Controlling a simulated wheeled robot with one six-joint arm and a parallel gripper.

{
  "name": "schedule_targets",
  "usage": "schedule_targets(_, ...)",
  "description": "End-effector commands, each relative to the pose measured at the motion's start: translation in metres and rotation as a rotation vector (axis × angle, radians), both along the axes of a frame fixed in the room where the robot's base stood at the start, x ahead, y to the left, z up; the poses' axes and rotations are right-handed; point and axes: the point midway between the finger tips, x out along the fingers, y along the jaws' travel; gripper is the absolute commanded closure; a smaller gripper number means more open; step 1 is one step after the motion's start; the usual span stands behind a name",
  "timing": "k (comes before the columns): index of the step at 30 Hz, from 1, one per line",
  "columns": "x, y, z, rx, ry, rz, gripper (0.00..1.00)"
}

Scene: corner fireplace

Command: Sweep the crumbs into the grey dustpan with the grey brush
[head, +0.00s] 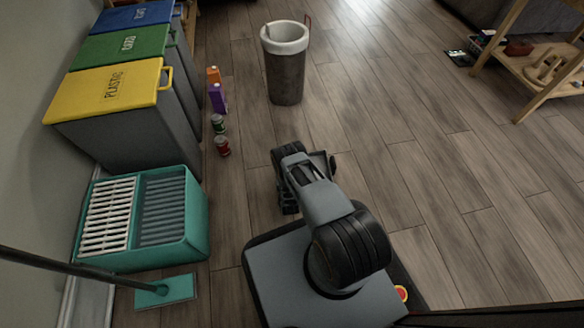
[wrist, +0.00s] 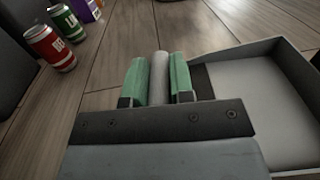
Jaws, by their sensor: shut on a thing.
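My gripper (wrist: 157,88) is in the wrist view, its two green-padded fingers shut on a light grey rounded bar. This bar looks like the handle of the grey brush (wrist: 159,72); its bristles are hidden below the gripper. The grey dustpan (wrist: 285,105) lies just right of my gripper in the wrist view, an open shallow tray with raised walls. Its visible floor looks empty. In the head view my arm hides the brush and most of the dustpan. I cannot make out any crumbs in either view.
Red and green cans (head: 222,146) and purple and orange cartons (head: 217,98) stand left of my arm. A bin (head: 285,75) stands ahead. Lidded recycling bins (head: 105,95), a teal crate (head: 197,225) and a flat mop (head: 165,290) line the left. The wooden floor is open to the right.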

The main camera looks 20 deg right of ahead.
Motion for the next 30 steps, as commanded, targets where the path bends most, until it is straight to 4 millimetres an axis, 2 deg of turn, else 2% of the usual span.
schedule_targets(11, 0.0, -0.004, 0.007, 0.0, -0.001, -0.008, 1.0)
schedule_targets(30, 0.0, -0.004, 0.069, -0.001, -0.002, -0.007, 1.0)
